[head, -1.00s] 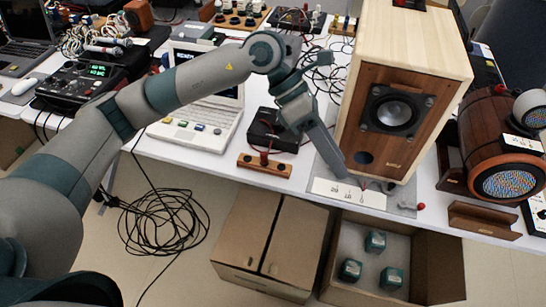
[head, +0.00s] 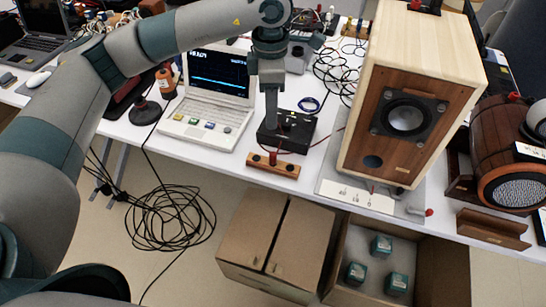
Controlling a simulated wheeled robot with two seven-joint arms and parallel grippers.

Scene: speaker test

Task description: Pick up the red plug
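A small red plug (head: 273,157) stands upright in the wooden terminal strip (head: 287,168) at the front edge of the white table. My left gripper (head: 271,128) points down just behind it, in front of the black box (head: 300,132). Its fingers show edge-on as one narrow shape, so I cannot tell whether they are open or hold anything. Another red-tipped plug (head: 428,212) lies at the table edge on the right. My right gripper is not in view.
The tall wooden speaker (head: 388,155) stands right of my gripper, and a white laptop-like device (head: 212,100) to its left. Thin cables run around the black box. Below the table edge are a cardboard box (head: 300,235) and an open crate with several green-grey blocks.

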